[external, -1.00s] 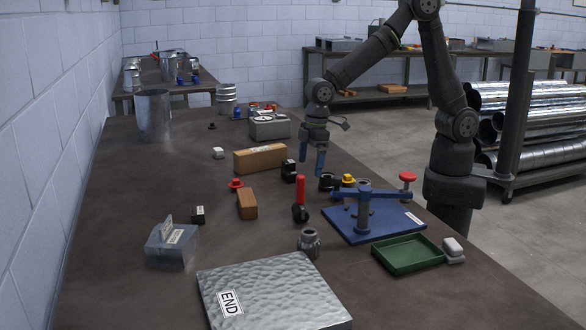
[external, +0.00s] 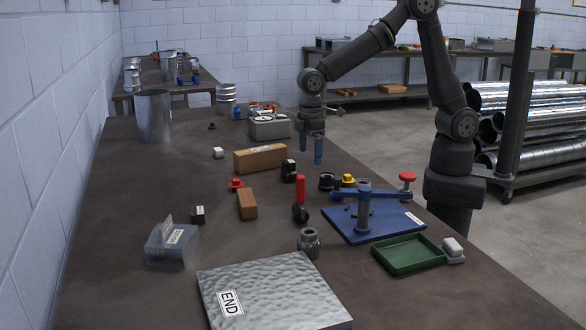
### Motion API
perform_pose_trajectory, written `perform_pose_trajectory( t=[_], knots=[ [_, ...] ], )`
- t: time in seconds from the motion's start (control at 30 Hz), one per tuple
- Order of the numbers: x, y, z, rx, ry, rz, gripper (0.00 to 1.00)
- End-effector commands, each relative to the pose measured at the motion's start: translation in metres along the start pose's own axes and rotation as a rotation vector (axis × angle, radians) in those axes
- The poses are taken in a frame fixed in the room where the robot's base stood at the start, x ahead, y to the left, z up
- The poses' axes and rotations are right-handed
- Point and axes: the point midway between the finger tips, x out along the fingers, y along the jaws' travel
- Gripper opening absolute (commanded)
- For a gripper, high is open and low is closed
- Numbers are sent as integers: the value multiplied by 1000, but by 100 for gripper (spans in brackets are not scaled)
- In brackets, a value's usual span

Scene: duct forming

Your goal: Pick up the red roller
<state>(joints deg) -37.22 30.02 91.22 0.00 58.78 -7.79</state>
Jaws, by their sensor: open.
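The red roller (external: 300,192) stands upright on the brown table near the middle, with a red handle on top and a dark lower end. My gripper (external: 318,161) is open and empty, with blue fingers pointing down. It hangs above the table, above and a little right of the roller in the picture, and apart from it. Nothing hides the roller's handle.
Near the roller are a wooden block (external: 247,204), a small black block (external: 288,171), a metal fitting (external: 308,242) and a blue clamp fixture (external: 385,222). A green tray (external: 408,257) and a hammered metal sheet (external: 275,292) lie nearer the camera.

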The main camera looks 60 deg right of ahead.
Motion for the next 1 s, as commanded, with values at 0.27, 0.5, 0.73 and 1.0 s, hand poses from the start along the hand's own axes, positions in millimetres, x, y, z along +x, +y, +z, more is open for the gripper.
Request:
perform_pose_trajectory(
  t=[0.27,0.5,0.73,1.0],
  knots=[
    [0,0,0,0,0,0,100],
    [0,0,0,0,0,0,57],
    [0,0,0,0,0,0,47],
    [-20,-32,-13,13,55,30,47]
  ],
)
